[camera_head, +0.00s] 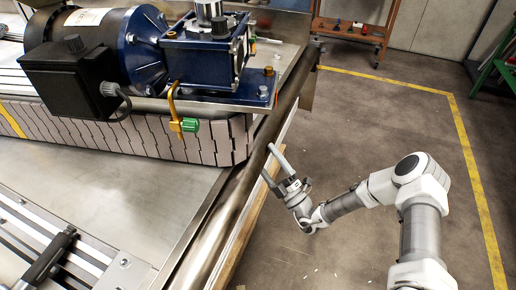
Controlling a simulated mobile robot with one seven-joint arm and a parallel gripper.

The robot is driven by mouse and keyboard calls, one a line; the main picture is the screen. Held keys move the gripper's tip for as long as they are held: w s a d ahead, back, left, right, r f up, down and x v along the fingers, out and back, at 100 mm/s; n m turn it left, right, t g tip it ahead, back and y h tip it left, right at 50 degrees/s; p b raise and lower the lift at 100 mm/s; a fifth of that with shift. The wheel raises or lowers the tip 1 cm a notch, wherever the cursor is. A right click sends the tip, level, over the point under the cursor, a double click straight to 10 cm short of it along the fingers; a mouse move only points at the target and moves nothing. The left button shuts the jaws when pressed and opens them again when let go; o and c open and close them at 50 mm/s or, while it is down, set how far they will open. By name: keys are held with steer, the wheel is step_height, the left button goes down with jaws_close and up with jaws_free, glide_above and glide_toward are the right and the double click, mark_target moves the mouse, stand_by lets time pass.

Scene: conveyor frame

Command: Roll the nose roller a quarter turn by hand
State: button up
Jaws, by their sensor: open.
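A long, shiny metal cylinder, which looks like the nose roller (222,215), runs along the right end of the conveyor frame. It goes from the bottom edge of the head view up toward the top. Part of it passes beside the end of the grey slatted belt (190,140). My gripper (267,160) is at the right side of this roller, with its two fingers apart and pointing up and left toward it. Nothing shows between the fingers. I cannot tell whether a fingertip touches the roller.
A blue gearbox (205,55) with a dark motor (95,40) sits above the belt. A wooden strip (240,230) runs below the frame edge. The floor (380,120) on the right is clear.

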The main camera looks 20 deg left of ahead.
mark_target(258, 145)
steer(key=shift+x, duration=2.25)
steer(key=shift+c, duration=0.2)
steer(key=c, duration=0.9)
steer(key=shift+r+n+g+h+p, duration=0.35)
steer(key=shift+n+g+h+p, duration=0.05)
steer(key=shift+p, duration=0.85)
steer(key=shift+c, duration=0.2)
steer(key=n+g+h+p, duration=0.1)
steer(key=p, duration=0.3)
steer(key=shift+f+g, duration=0.1)
steer(key=shift+g, duration=0.3)
steer(key=shift+f+n+h+p, duration=0.3)
steer(key=shift+n+h+p, duration=0.1)
steer(key=shift+h+p, duration=0.25)
steer(key=shift+g, duration=0.4)
steer(key=shift+f, duration=0.1)
steer(key=o, duration=1)
